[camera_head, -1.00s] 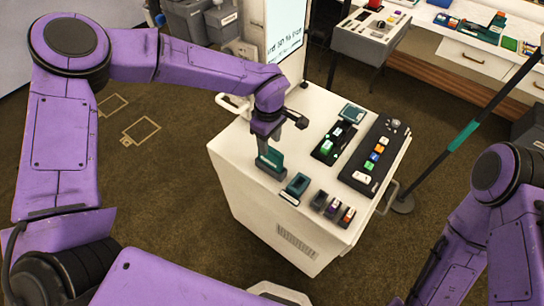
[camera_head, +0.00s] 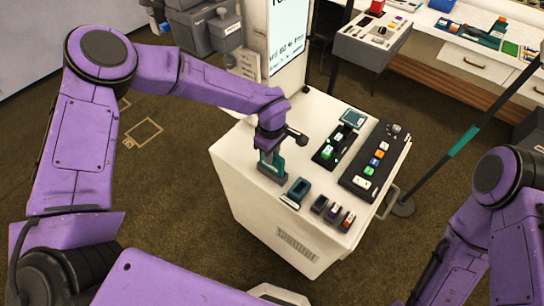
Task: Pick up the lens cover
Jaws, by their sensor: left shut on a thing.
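My left gripper (camera_head: 269,153) points down over the left side of the white cart top (camera_head: 237,143). It is shut on a small teal and dark piece (camera_head: 274,168), which I take to be the lens cover. The jaws hide part of it, and it looks upright, at or just above the cart top. I cannot tell whether it touches the surface. A teal and dark open tray (camera_head: 298,190) lies just in front and to the right. My right arm shows at the right edge, but its gripper is out of view.
A small dark panel (camera_head: 328,155) and a long dark panel (camera_head: 362,178), both with coloured buttons, lie on the cart's right side. Several small blocks (camera_head: 333,213) stand at the front edge. A dark pole (camera_head: 440,160) stands right of the cart.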

